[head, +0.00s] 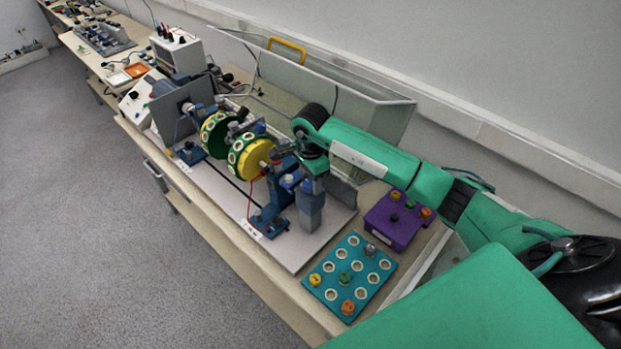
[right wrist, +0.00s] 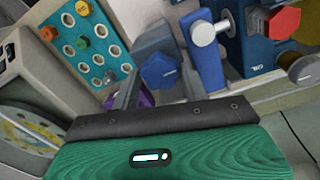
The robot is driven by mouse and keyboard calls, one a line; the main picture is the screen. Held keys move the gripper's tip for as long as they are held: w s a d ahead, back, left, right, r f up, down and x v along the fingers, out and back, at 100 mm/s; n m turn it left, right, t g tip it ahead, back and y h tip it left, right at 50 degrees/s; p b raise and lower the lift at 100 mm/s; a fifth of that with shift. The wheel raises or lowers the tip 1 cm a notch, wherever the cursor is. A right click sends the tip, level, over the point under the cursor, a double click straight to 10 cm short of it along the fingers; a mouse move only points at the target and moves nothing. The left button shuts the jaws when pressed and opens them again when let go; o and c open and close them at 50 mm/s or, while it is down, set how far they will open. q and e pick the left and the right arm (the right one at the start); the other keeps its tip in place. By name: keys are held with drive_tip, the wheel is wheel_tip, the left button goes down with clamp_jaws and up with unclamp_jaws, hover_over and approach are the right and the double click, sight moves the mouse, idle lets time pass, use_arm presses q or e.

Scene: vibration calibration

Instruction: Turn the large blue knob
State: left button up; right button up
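The large blue knob (right wrist: 160,70) is a six-sided knob in the middle of the right wrist view, on a grey-blue block of the test rig. My right gripper (right wrist: 163,72) reaches toward it. One grey finger is on each side of the knob, with the knob in the gap between them. Whether the fingers touch it cannot be told. In the head view my right gripper (head: 308,180) is at the front end of the rig, partly hidden by my arm. My left gripper is not in view.
A teal panel (head: 336,266) with knobs and sockets and a purple box (head: 397,218) lie near the rig. A yellow disc (head: 251,160) and a green one stand behind.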

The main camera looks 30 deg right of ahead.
drive_tip(key=c, duration=0.5)
drive_tip(key=shift+d+f+m+b, duration=0.1)
drive_tip(key=shift+f+m+b, duration=0.05)
drive_tip(key=shift+m+b, duration=0.85)
drive_tip(key=m+b, duration=0.3)
drive_tip(key=shift+b, duration=0.35)
drive_tip(key=m+b, duration=0.2)
drive_tip(key=m, duration=0.1)
drive_tip(key=shift+m+b, duration=0.3)
drive_tip(key=shift+b, duration=0.05)
drive_tip(key=shift+r+m+b, duration=0.2)
drive_tip(key=shift+m+b, duration=0.75)
drive_tip(key=shift+m, duration=0.55)
drive_tip(key=o, duration=1)
drive_tip(key=shift+c, duration=0.2)
